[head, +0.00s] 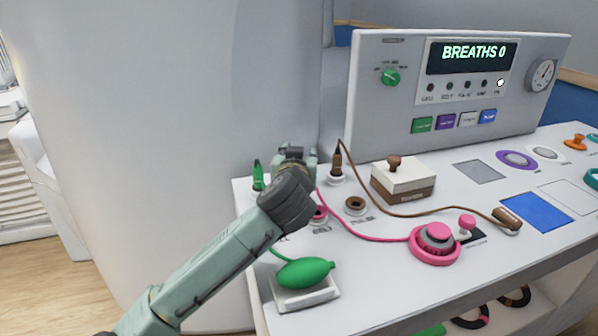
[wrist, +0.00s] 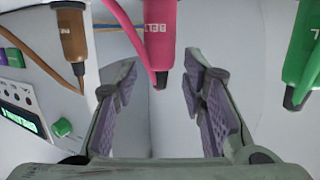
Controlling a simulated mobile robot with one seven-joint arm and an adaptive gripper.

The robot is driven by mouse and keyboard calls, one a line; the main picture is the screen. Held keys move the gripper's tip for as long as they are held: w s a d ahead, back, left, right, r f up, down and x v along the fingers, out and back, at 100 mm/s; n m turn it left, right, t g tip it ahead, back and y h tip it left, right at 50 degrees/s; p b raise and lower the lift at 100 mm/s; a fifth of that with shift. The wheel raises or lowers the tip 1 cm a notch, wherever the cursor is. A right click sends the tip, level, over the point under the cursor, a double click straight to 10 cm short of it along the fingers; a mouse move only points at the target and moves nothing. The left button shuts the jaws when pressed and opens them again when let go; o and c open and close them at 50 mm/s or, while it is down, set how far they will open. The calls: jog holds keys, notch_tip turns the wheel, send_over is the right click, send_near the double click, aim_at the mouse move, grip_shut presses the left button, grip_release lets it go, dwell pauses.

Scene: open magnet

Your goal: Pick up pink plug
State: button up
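The pink plug (wrist: 160,38) hangs in from the top of the wrist view, ahead of the gap between my fingertips, with its cable beside it. My gripper (wrist: 160,75) is open, with one finger on each side of the gap and no visible contact with the plug. In the head view my gripper (head: 295,155) is above the back left of the console and hides the pink plug. The pink cable (head: 350,228) runs from behind my gripper to a pink round device (head: 435,240).
A green plug (head: 258,176) stands left of my gripper and a brown plug (head: 337,160) right of it. A pink socket (head: 319,214) and a brown socket (head: 355,205) lie in front. A green bulb (head: 305,272) sits at the console's front left. An upright panel (head: 375,130) stands behind.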

grip_shut()
jog(key=shift+r, duration=0.1)
dwell(0.5)
